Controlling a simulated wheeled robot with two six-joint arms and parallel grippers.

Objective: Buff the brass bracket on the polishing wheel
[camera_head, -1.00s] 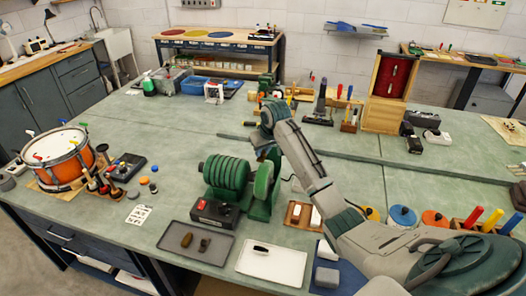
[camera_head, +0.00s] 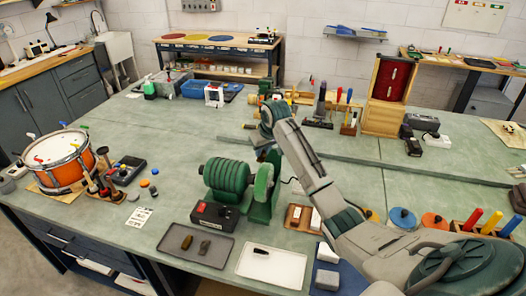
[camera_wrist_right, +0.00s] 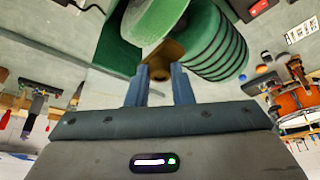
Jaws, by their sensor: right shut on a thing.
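The polishing wheel (camera_head: 226,180) stands on the bench in the head view, a ribbed green stack with a green guard beside it. It also shows close up in the right wrist view (camera_wrist_right: 212,45). My right gripper (camera_wrist_right: 160,88) is shut on the brass bracket (camera_wrist_right: 160,72), a small brown-gold piece at the fingertips. The bracket is right by the pale green face of the wheel; I cannot tell if they touch. In the head view the right gripper (camera_head: 269,152) is behind the wheel, its fingertips and the bracket hidden. My left gripper is not in view.
A black switch box (camera_head: 214,213) with a red button stands before the wheel. A grey tray (camera_head: 212,258) with two dark pieces and a white tray (camera_head: 280,272) lie at the front. A drum (camera_head: 60,165) stands at left.

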